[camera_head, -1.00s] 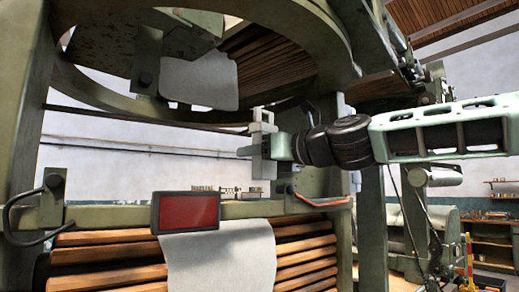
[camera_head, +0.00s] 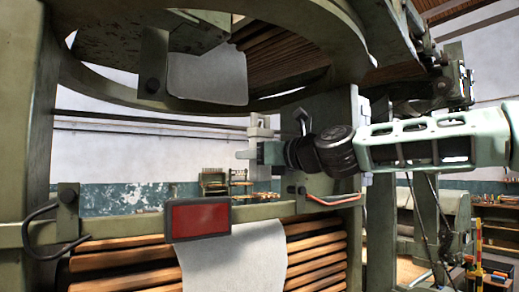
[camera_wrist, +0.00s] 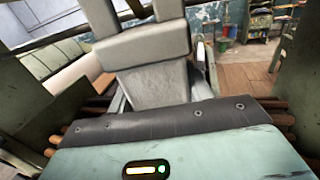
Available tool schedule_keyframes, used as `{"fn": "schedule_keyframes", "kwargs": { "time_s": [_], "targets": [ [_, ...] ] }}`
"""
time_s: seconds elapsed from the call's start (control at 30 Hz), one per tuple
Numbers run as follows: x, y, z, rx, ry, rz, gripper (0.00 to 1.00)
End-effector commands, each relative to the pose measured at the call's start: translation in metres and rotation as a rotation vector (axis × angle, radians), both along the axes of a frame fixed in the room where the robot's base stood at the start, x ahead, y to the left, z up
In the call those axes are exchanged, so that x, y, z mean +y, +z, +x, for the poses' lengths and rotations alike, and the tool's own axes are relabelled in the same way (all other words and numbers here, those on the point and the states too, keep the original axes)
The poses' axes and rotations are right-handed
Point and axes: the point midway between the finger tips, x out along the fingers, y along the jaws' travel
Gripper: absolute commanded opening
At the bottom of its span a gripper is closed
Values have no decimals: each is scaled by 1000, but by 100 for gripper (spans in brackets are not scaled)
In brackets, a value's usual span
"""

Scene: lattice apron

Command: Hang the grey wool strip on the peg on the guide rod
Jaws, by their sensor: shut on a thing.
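My gripper (camera_head: 257,148) is in the middle of the head view, pointing left, in front of the upright frame plate and above the red panel. Its pale jaws (camera_wrist: 140,40) fill the upper middle of the wrist view and are shut. I cannot make out the peg.
Another pale cloth (camera_head: 235,258) lies over the wooden slats (camera_head: 125,262). A red panel (camera_head: 198,218) and a curved black handle (camera_head: 38,236) are on the crossbeam. Shelves stand at the far right.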

Motion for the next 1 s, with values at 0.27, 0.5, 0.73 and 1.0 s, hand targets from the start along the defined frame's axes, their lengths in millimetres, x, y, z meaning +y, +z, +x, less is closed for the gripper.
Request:
{"fn": "schedule_keyframes", "kwargs": {
  "time_s": [0.27, 0.5, 0.73, 1.0],
  "targets": [
    [9, -5, 12, 2, 0, 3, 28],
    [12, -11, 17, 2, -1, 1, 28],
    [12, -12, 18, 0, 0, 0, 28],
    [12, -12, 18, 1, 0, 1, 28]
  ]
}}
